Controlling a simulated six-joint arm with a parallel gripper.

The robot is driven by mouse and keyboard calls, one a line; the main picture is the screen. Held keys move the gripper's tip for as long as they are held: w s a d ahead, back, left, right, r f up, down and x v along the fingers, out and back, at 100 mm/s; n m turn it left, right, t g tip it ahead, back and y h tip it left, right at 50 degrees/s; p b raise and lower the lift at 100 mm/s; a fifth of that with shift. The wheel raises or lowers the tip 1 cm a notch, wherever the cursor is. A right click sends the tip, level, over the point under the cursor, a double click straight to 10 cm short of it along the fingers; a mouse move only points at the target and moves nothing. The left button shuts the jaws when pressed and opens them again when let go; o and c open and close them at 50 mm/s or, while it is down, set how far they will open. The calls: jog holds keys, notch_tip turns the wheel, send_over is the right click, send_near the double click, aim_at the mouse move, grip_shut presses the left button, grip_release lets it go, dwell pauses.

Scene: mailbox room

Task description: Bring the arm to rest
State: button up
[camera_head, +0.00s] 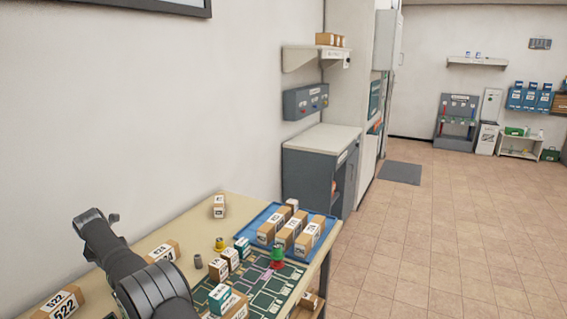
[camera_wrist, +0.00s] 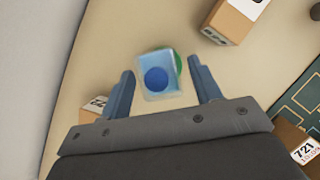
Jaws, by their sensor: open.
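My gripper (camera_wrist: 158,65) is open in the wrist view, its two blue-grey fingers apart. A light blue, box-like thing (camera_wrist: 147,90) with a dark blue round spot shows between the fingers, blurred. A bit of green (camera_wrist: 179,66) shows behind it. I cannot tell whether either finger touches it or how far below it is. In the head view my arm (camera_head: 150,285) reaches up over the left part of the table (camera_head: 236,207); the fingers cannot be made out there.
Numbered cartons stand about the table, among them one by the wall (camera_head: 219,206) and one at the front left (camera_head: 62,303). A blue tray (camera_head: 258,222) holds several cartons. A green-and-red item (camera_head: 278,258) stands on the green patterned mat (camera_head: 268,291). The tiled floor is open to the right.

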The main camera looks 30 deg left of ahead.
jog(key=x, duration=0.2)
jog(key=shift+w+a+f, duration=0.1)
jog(key=shift+w+f, duration=0.05)
jog(key=shift+f, duration=0.25)
jog(key=shift+r, duration=1.2)
jog(key=shift+f, duration=0.95)
jog(key=v, duration=1.1)
jog(key=x, duration=1.1)
jog(key=shift+f, duration=0.15)
notch_tip(320, 180, up, 4)
jog(key=shift+f, duration=0.15)
jog(key=shift+w+d+r, duration=0.45)
jog(key=shift+d+r, duration=0.05)
